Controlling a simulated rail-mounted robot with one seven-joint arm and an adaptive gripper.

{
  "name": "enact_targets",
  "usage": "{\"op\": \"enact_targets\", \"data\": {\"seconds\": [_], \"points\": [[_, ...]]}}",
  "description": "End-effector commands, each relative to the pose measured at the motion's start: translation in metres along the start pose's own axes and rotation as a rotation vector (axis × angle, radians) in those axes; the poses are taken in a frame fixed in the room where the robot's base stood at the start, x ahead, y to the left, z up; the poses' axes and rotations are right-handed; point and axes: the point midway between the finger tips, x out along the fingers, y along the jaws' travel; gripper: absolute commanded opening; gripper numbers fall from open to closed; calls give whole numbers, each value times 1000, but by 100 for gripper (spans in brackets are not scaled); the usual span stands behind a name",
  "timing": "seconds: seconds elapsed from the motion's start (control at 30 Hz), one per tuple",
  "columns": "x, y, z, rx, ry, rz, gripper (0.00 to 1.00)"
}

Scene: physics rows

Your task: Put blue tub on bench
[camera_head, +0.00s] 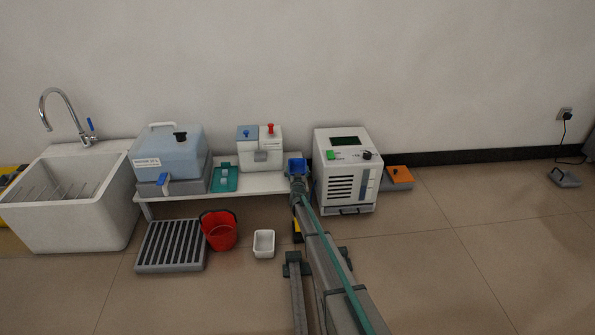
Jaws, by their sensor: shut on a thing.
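The blue tub (297,163) is small and open-topped. It shows at the far end of my arm, over or at the right end of the white bench (262,184). My gripper (297,175) is small in this view and is shut on the blue tub. My arm hides the tub's underside, so I cannot tell whether it touches the bench top. The bench is low and stands against the wall.
On the bench stand a blue-grey tank (172,150), a teal piece (225,179) and a white box with a red knob (268,140). A white machine (345,175) stands close right. A red bucket (219,232), white tub (263,243) and grate (171,246) lie in front.

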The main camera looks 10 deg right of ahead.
Motion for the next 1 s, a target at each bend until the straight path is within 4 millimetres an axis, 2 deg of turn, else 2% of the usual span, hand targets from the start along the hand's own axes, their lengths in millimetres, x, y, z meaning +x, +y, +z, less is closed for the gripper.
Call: {"op": "enact_targets", "data": {"seconds": [0.1,0.13,0.2,0.7,0.87,1.0], "points": [[0,0,4,0,0,0,53],[0,0,4,0,0,0,91],[0,0,3,0,0,0,100],[-2,0,4,0,0,0,100],[-22,0,0,1,-1,-1,100],[-47,-2,-3,1,-1,-1,100]]}}
